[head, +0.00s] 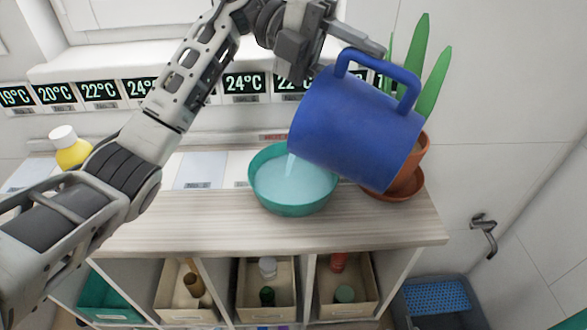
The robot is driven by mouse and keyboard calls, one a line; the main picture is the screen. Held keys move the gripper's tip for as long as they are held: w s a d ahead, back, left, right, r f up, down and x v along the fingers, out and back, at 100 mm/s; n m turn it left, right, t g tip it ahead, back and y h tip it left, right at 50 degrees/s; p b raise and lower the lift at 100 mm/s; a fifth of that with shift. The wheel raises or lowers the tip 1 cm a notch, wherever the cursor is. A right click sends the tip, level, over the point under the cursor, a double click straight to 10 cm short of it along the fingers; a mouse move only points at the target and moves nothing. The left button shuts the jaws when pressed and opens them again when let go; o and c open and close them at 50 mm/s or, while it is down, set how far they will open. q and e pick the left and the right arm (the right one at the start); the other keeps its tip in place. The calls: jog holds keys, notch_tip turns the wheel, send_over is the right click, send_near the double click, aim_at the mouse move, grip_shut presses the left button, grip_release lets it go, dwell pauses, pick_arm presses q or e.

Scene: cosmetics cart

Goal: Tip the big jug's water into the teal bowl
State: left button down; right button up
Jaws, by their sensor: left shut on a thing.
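The big blue jug (355,128) is tilted with its mouth down to the left, over the right side of the teal bowl (292,209). Its handle is on top. My left gripper (350,42) is shut on the jug at the handle; the exact finger contact is hard to see. The bowl stands upright on the wooden cart top and holds pale water (295,185). A short pale streak of water shows below the jug's lip, falling into the bowl. The inside of the jug is hidden. My right gripper is not in view.
A potted plant (432,85) in a terracotta pot stands right behind the jug. A yellow bottle (72,152) is at the left. Temperature labels (244,83) line the back. Bins with several items fill the shelf below. The front of the cart top (200,232) is clear.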

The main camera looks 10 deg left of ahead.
pick_arm(q)
jog(key=shift+w+a+f+h, duration=0.15)
jog(key=shift+a+h, duration=0.15)
jog(key=shift+a, duration=0.3)
jog(key=shift+b, duration=0.3)
